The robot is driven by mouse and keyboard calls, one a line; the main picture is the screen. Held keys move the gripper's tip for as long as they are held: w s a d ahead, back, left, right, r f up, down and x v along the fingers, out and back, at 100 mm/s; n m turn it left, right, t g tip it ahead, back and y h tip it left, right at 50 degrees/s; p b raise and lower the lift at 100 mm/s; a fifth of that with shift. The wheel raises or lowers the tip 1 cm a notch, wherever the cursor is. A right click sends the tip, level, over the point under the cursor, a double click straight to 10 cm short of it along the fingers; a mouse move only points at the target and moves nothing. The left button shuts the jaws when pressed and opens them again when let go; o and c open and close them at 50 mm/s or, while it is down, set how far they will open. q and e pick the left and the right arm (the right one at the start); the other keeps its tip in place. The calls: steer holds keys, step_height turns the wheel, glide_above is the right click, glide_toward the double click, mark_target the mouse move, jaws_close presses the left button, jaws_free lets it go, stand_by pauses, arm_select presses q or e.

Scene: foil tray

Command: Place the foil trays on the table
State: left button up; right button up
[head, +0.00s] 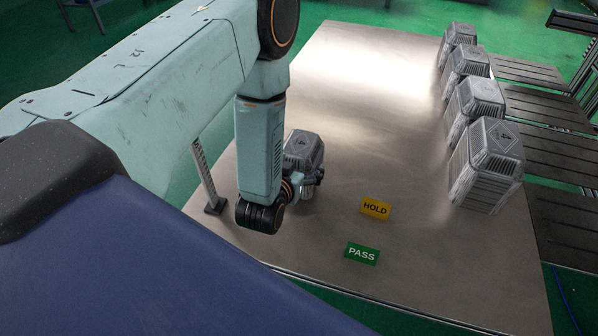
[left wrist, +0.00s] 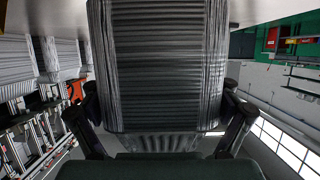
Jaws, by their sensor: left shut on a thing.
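My left gripper (head: 307,183) is low over the near left part of the metal table (head: 385,130). It is shut on a silver foil tray stack (head: 303,148); the arm partly hides the stack in the head view. In the left wrist view the ribbed sides of the held stack (left wrist: 165,60) fill the middle, with the fingers of the left gripper (left wrist: 160,105) on either side. I cannot tell whether the stack touches the table. Several more foil tray stacks (head: 485,165) stand in a row along the table's right edge. My right gripper is not in view.
A yellow HOLD label (head: 376,208) and a green PASS label (head: 362,254) lie at the table's near side. A grey upright post (head: 205,175) stands at the left edge. Dark slatted racks (head: 555,155) adjoin on the right. The table's middle is clear.

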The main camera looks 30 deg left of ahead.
arm_select(q)
steer(key=shift+f+b, duration=0.7)
steer(key=shift+f, duration=1.15)
steer(key=shift+f, duration=0.1)
steer(key=o, duration=1.1)
steer(key=shift+a, duration=0.1)
steer(key=shift+r, duration=0.2)
steer(key=p+v, duration=0.3)
steer(key=v, duration=0.9)
